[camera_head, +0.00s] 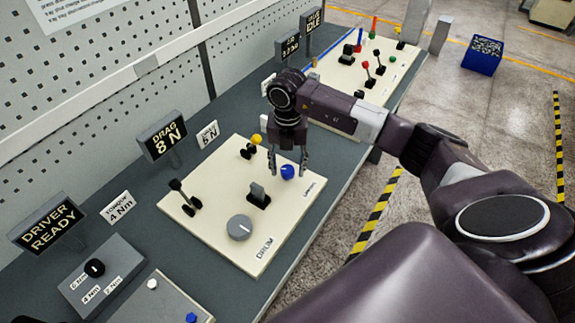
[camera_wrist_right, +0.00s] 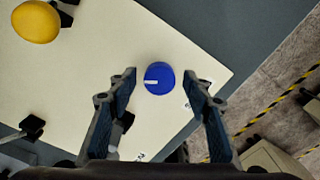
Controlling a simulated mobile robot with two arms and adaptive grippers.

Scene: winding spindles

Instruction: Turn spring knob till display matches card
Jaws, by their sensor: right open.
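A blue knob (camera_head: 288,172) with a white pointer mark sits on the cream panel (camera_head: 215,235); it also shows in the right wrist view (camera_wrist_right: 159,78). My right gripper (camera_head: 288,168) points down over the blue knob. In the wrist view its open fingers (camera_wrist_right: 162,80) stand on either side of the knob, with gaps and no visible contact. The drag display (camera_head: 165,140) reads "DRAG 8 N". The small white card (camera_head: 207,134) beside it seems to read 5 N, but its print is tiny. My left gripper is out of view.
On the same panel are a grey knob (camera_head: 239,228), a dark block-shaped lever (camera_head: 259,196), a black lever (camera_head: 184,197) and a yellow-topped lever (camera_head: 252,147). A "DRIVER READY" display (camera_head: 47,226) and a 4 Nm card (camera_head: 117,206) stand at left.

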